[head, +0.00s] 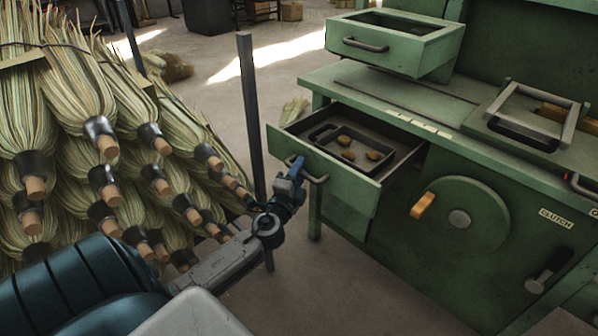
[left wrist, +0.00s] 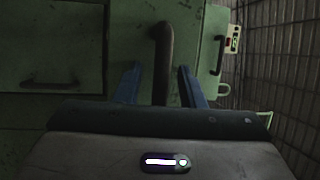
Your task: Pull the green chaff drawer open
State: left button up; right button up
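The green chaff drawer (head: 345,190) stands pulled out from the green machine in the head view, its inside visible. A dark tray (head: 322,133) with a few brown lumps lies in it. The drawer's dark bar handle (head: 318,179) is on its front. My left gripper (head: 297,168) is at the handle's left end. In the left wrist view the handle (left wrist: 160,50) reaches between the two blue fingers (left wrist: 159,88), with a gap on each side, so the gripper is open around it. My right gripper is not in view.
Bundled brooms (head: 80,130) are stacked at the left, beside a dark upright post (head: 250,120). A green box with a handle (head: 395,42) sits above the worktop. A wheel with an orange knob (head: 465,222) is right of the drawer. Floor in front is clear.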

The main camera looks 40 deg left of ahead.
pick_arm(q)
jog(key=shift+s, duration=0.1)
